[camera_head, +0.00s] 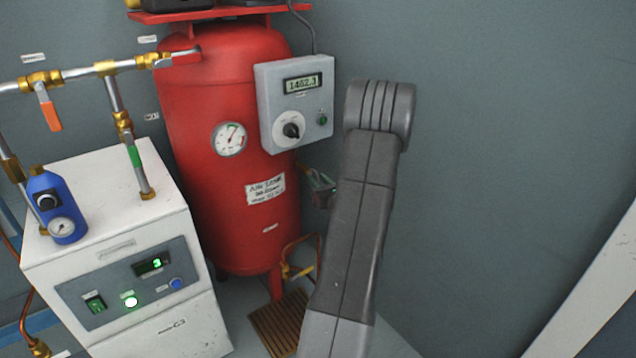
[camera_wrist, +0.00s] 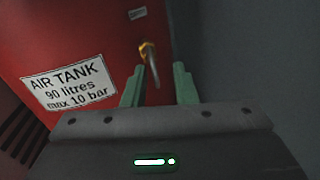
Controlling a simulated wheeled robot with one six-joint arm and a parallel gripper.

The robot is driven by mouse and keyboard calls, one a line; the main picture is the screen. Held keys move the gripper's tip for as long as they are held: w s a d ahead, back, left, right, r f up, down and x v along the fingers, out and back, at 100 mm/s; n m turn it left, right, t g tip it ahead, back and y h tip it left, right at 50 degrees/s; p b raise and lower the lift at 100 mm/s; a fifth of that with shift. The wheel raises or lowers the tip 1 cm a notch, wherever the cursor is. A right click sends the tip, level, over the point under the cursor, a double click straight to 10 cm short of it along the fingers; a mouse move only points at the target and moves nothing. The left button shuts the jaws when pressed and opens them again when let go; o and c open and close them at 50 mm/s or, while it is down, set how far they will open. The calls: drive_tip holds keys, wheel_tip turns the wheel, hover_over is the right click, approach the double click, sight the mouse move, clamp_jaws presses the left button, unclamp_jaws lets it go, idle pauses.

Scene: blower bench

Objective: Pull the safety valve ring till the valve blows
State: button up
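The red air tank (camera_head: 225,110) stands by the wall; its side also fills the left of the wrist view (camera_wrist: 85,30). In the wrist view a small brass fitting (camera_wrist: 147,50) sticks out of the tank, with a thin piece hanging from its end. I take it for the safety valve; a ring cannot be made out clearly. My gripper (camera_wrist: 160,80) has two green fingers spread apart, with the hanging piece near the left finger. I cannot tell whether they touch. In the head view my gripper (camera_head: 320,183) is beside the tank, partly hidden by my arm.
A grey control box (camera_head: 295,85) reading about 1462 is on the tank above my gripper. A pressure gauge (camera_head: 229,139) is on the tank's front. A white machine (camera_head: 120,250) stands at left. The right wall is bare.

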drive_tip(key=p+v, duration=0.2)
drive_tip(key=v, duration=1.1)
drive_tip(key=shift+s+d+p, duration=0.25)
drive_tip(key=shift+s+p, duration=0.05)
drive_tip(key=shift+s, duration=0.05)
drive_tip(key=shift+w, duration=0.1)
drive_tip(key=b+x, duration=0.1)
drive_tip(key=x, duration=0.6)
drive_tip(key=b+x, duration=0.1)
drive_tip(key=x, duration=0.6)
drive_tip(key=shift+a+b, duration=0.25)
drive_tip(key=shift+b, duration=0.15)
drive_tip(key=shift+w+a+p, duration=0.15)
drive_tip(key=shift+p, duration=0.35)
drive_tip(key=shift+s+d, duration=0.25)
drive_tip(key=shift+s, duration=0.2)
